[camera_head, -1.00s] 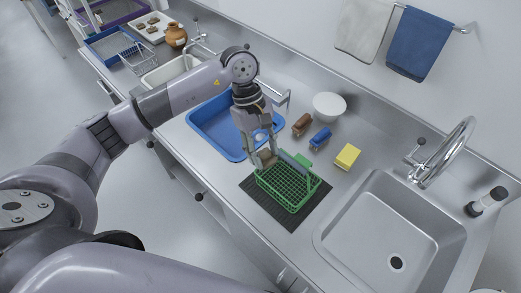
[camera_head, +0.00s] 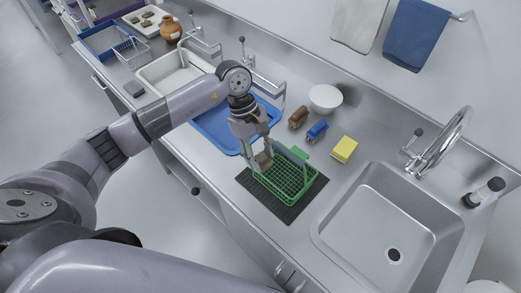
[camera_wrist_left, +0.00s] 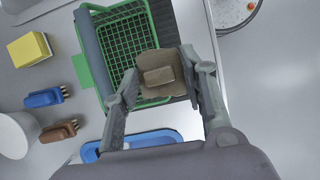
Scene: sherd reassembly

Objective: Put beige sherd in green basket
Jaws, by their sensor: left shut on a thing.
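My left gripper (camera_head: 262,161) is shut on the beige sherd (camera_head: 265,160), a flat brownish-beige piece. In the left wrist view the sherd (camera_wrist_left: 160,62) sits between the two fingertips, with a raised lighter block on its face. The green basket (camera_head: 301,181) is an open wire basket on a dark mat. The sherd is at the basket's left end in the head view; I cannot tell if it touches the rim. The basket also shows in the left wrist view (camera_wrist_left: 99,69), beyond the sherd. My right gripper is out of view.
A dark ribbed mat (camera_head: 289,213) lies under the basket. A blue tray (camera_head: 208,128) stands left of it. A brown brush (camera_head: 298,117), a blue brush (camera_head: 317,130), a yellow sponge (camera_head: 344,149) and a white bowl (camera_head: 325,98) are behind. A sink (camera_head: 352,214) lies to the right.

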